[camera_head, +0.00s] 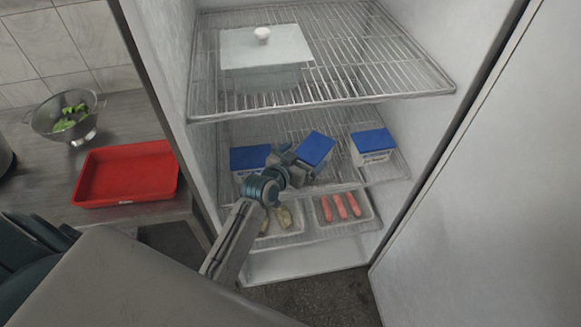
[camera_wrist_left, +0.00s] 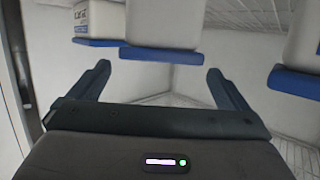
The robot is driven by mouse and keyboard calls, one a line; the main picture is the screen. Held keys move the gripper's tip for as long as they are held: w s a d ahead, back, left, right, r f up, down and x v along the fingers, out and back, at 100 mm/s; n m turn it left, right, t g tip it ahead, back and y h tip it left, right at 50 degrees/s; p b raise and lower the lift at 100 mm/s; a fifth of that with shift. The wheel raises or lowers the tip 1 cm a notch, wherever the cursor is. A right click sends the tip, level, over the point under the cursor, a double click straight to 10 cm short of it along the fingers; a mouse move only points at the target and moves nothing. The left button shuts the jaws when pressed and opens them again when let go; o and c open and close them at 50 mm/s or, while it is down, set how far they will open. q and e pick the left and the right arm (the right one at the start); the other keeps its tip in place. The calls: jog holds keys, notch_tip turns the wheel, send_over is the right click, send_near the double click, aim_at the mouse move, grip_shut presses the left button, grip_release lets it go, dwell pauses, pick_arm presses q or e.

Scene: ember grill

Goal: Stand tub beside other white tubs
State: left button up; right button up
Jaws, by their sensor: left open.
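Three white tubs with blue lids are on the middle wire shelf of the open fridge: a left tub (camera_head: 250,158), a middle tub (camera_head: 316,150) and a right tub (camera_head: 373,146). The middle tub is turned at an angle to the others. My left gripper (camera_head: 287,158) is open in front of the middle tub, partly covering it and the left tub. In the left wrist view, which looks upside down, the middle tub (camera_wrist_left: 163,28) is beyond the open fingers (camera_wrist_left: 160,82). I cannot tell whether they touch it. My right gripper is not in view.
A lidded container (camera_head: 265,48) stands on the upper shelf (camera_head: 360,60). Trays of sausages (camera_head: 340,207) and other food are below. The fridge door (camera_head: 480,190) is open at right. A red tray (camera_head: 128,172) and a colander (camera_head: 68,118) are on the left counter.

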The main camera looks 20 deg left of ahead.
pick_arm(q)
jog(key=b+v, duration=0.1)
jog(key=v, duration=0.7)
jog(key=shift+b, duration=0.35)
dwell(0.7)
